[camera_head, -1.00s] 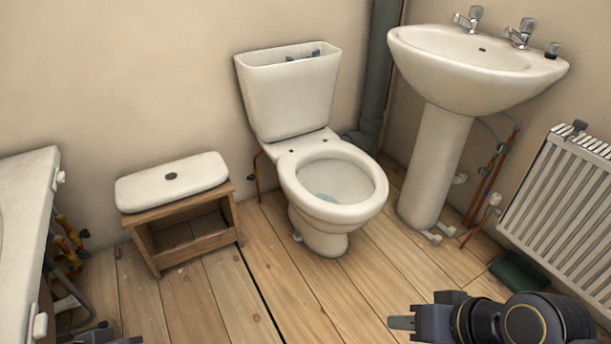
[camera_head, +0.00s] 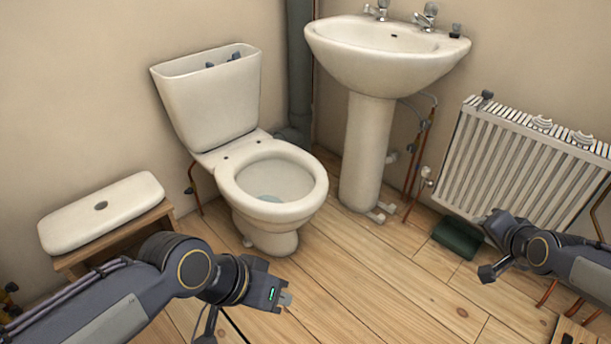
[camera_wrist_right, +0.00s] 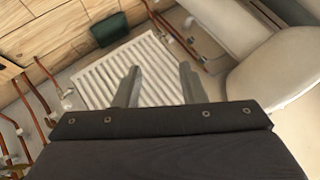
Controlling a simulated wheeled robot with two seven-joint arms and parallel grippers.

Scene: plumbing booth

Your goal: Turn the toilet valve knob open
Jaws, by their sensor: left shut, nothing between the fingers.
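The toilet (camera_head: 268,195) stands against the back wall with its cistern open at the top. A thin copper pipe with a small dark valve knob (camera_head: 189,190) rises from the floor at its left side, near the wall. My left gripper (camera_head: 287,299) is shut and empty, above the floor in front of the toilet, to the right of and nearer than the knob. My right gripper (camera_head: 487,272) is in front of the radiator, far from the knob. In the right wrist view its two fingers (camera_wrist_right: 158,86) are apart with nothing between them.
The cistern lid (camera_head: 100,212) lies on a wooden stool (camera_head: 155,222) left of the toilet, partly behind my left arm. A pedestal sink (camera_head: 368,150) and a radiator (camera_head: 515,165) stand to the right. A dark green box (camera_head: 457,238) is on the floor. Floor before the toilet is clear.

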